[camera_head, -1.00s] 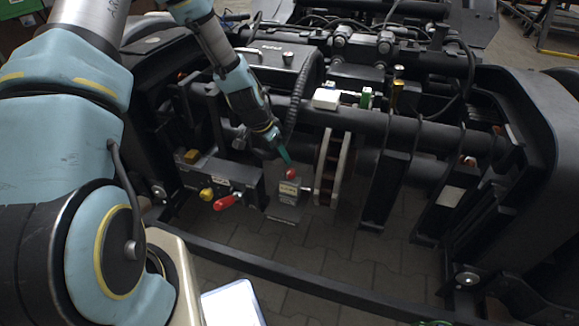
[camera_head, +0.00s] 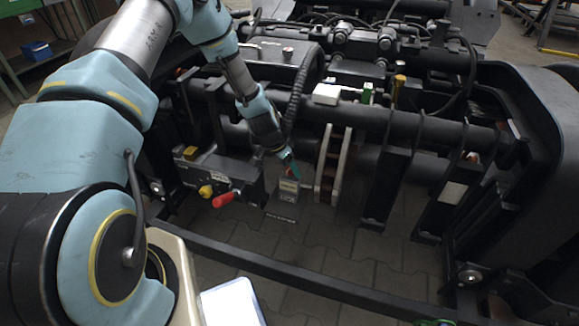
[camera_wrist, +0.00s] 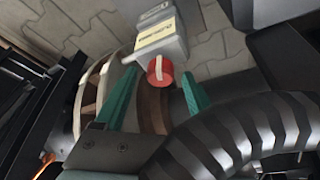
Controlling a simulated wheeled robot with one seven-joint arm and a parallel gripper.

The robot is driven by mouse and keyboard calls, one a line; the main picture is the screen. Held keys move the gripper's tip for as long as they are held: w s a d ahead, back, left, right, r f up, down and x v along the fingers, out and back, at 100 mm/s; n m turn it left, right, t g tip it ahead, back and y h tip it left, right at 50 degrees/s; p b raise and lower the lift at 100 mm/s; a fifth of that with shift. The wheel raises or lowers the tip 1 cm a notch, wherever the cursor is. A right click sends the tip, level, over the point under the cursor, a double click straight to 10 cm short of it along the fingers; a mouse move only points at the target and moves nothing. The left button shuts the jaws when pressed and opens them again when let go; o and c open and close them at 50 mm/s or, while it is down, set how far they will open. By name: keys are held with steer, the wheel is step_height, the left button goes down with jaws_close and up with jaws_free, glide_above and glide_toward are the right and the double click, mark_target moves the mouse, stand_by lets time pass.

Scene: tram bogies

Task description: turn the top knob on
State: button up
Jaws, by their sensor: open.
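A red knob with a pale stripe across its face (camera_wrist: 160,70) sits on a grey box (camera_wrist: 158,38) with a yellowish label. In the wrist view the stripe runs roughly up and down the picture. My gripper (camera_wrist: 158,76) is open, with one green finger on each side of the knob. Gaps show between the fingers and the knob, and I see no clear contact. In the head view my gripper (camera_head: 291,167) is at the top of the grey box (camera_head: 288,192) and mostly hides the knob.
A red handle (camera_head: 224,199) and a yellow knob (camera_head: 206,191) are on a black block left of the box. A disc (camera_head: 332,165) stands close to its right. A ribbed black hose (camera_wrist: 245,130) passes close to my gripper. A dark beam crosses below.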

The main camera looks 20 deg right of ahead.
jaws_close()
stand_by(0.4)
steer(key=n, duration=0.1)
steer(key=n+t+p, duration=0.1)
steer(key=shift+s+r+n, duration=0.15)
steer(key=shift+n, duration=0.15)
steer(key=shift+n+t+y+p, duration=0.3)
steer(key=shift+n, duration=0.7)
jaws_free()
steer(key=p+v, duration=0.1)
steer(key=v, duration=0.9)
steer(key=shift+r, duration=0.25)
